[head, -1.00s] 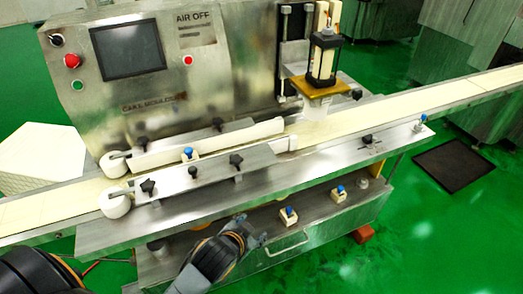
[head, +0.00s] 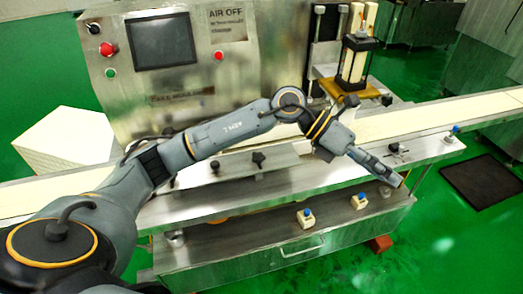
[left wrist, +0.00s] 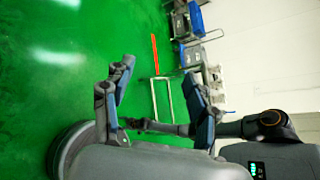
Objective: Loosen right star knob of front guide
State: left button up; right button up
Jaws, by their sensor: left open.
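The front guide (head: 238,175) is a steel plate along the near side of the belt. Its right star knob (head: 258,158) is dark and stands just below my left forearm in the head view. Another dark star knob (head: 214,165) shows to its left. My left arm reaches over the guide and hides its left part and the rear guide. My left gripper (head: 393,176) is to the right of the guide, over the machine's front edge, apart from the knob. The left wrist view shows its fingers (left wrist: 157,88) apart with nothing between them. An indistinct dark arm end (left wrist: 132,123) shows there.
The conveyor belt (head: 385,122) runs on to the right. A black clamp knob (head: 396,148) and a blue-topped knob (head: 455,130) stand near the left gripper. A drawer front (head: 300,250) lies below.

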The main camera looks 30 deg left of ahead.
pick_arm(q)
jog(key=w+a+f+m+y, duration=0.1)
jog(key=w+a+y, duration=0.15)
jog(key=a, duration=0.35)
jog(key=w+a+f+y, duration=0.1)
jog(key=a+f+y, duration=0.1)
jog(key=a+y, duration=0.3)
jog(key=n+y, duration=0.1)
jog(key=y, duration=0.5)
send_near(259, 156)
jog(key=shift+g, duration=0.4)
jog(key=f, duration=0.2)
jog(key=f+p, duration=0.1)
jog(key=f, duration=0.2)
jog(key=w+f, duration=0.1)
jog(key=f, duration=0.2)
jog(key=shift+d+f, duration=0.1)
jog(key=c, duration=1.1)
jog(key=shift+n, duration=0.3)
jog(key=shift+c, duration=0.2)
